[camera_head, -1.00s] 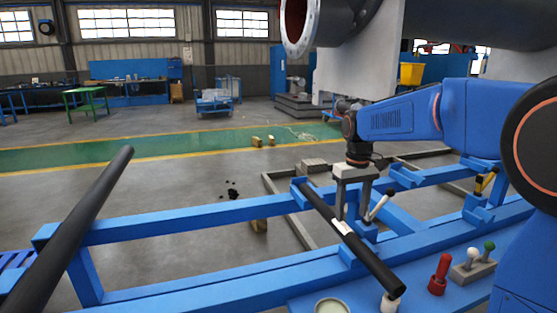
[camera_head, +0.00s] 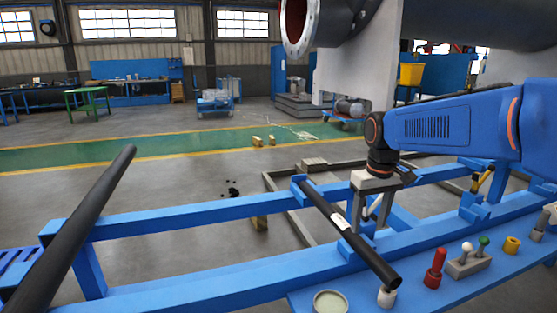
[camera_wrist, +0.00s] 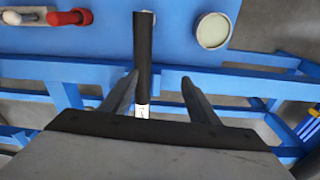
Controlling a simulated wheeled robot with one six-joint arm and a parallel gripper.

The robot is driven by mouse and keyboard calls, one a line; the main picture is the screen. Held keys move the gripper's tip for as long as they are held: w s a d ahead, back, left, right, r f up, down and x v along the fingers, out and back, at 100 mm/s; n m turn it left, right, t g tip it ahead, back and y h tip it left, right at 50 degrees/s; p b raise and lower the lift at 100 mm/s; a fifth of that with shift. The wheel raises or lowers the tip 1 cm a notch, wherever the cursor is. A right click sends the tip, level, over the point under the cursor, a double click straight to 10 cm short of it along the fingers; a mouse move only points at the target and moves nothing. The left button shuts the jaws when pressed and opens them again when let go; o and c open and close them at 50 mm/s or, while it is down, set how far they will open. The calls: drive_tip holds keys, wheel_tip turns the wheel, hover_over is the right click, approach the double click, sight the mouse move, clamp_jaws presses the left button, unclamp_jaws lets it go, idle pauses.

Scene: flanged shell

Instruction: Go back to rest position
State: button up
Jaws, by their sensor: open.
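My gripper (camera_head: 369,210) points down at the right of centre in the head view, beside and partly behind a black rod with a white label (camera_head: 350,232). The rod lies slanted across the blue frame (camera_head: 210,218). In the wrist view, my gripper (camera_wrist: 160,86) has its two fingers spread apart with nothing held between them. The black rod (camera_wrist: 144,55) shows there beyond the fingers, nearer the left one, and its label shows lower down. Exact clearance between fingers and rod cannot be told.
A thick black pipe (camera_head: 75,225) leans across the left. A blue shelf carries a red-handled piece (camera_head: 435,268), a small knob block (camera_head: 468,262), a yellow ring (camera_head: 512,245) and a round pale dish (camera_head: 330,302). A large flanged shell (camera_head: 300,28) hangs above. Open floor (camera_head: 130,190) lies behind the frame.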

drive_tip(key=s+d+f+m+t, duration=0.1)
drive_tip(key=s+d+f+t, duration=0.1)
drive_tip(key=s, duration=1)
drive_tip(key=s+d+f+m+t, duration=0.1)
drive_tip(key=s+f, duration=0.4)
drive_tip(key=s, duration=0.8)
drive_tip(key=shift+s+d+f+m+t, duration=0.25)
drive_tip(key=shift+d+m+t, duration=0.15)
drive_tip(key=shift+d, duration=0.45)
